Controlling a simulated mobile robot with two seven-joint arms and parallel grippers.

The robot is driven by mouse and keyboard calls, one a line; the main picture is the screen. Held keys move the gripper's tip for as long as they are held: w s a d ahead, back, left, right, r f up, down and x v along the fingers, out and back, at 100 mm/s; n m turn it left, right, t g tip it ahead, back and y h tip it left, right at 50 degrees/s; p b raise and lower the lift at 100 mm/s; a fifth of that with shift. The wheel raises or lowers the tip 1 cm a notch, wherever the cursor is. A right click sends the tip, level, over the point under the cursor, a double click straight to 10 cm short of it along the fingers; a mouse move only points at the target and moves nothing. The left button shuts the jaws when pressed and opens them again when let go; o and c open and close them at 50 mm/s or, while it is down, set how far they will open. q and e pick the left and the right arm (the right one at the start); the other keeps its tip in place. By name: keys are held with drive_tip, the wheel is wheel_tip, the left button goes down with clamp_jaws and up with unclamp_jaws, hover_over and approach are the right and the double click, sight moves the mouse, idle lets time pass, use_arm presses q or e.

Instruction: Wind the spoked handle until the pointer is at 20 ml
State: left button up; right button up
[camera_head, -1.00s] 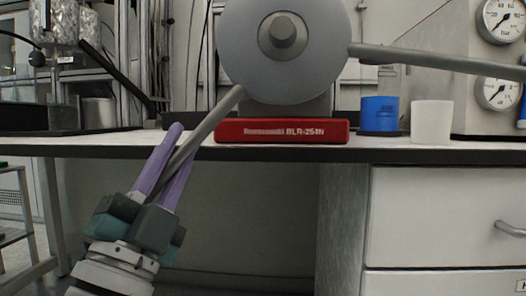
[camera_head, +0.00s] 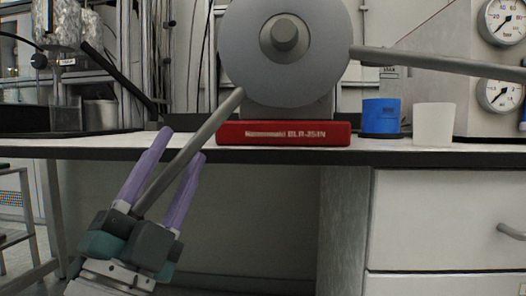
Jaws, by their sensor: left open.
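The spoked handle (camera_head: 245,50) is a large grey disc with a central hub, mounted on a device with a red base (camera_head: 283,133) on the bench. One grey spoke (camera_head: 190,147) slants down and left, in front of the bench edge. Another spoke (camera_head: 430,61) reaches out to the right. My left gripper (camera_head: 184,143) has two purple fingers, spread apart, one on each side of the lower-left spoke. I cannot tell whether either finger touches it. The pointer and its ml scale do not show. My right gripper is not in view.
A blue cup (camera_head: 381,115) and a white cup (camera_head: 433,124) stand on the bench right of the red base. Pressure gauges (camera_head: 505,22) are at the far right. White drawers (camera_head: 440,215) are below the bench. A dark tray with glassware is at the left.

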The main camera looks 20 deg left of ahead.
use_arm(q)
drive_tip(key=v, duration=0.8)
drive_tip(key=shift+s+f, duration=0.25)
drive_tip(key=shift+s, duration=0.05)
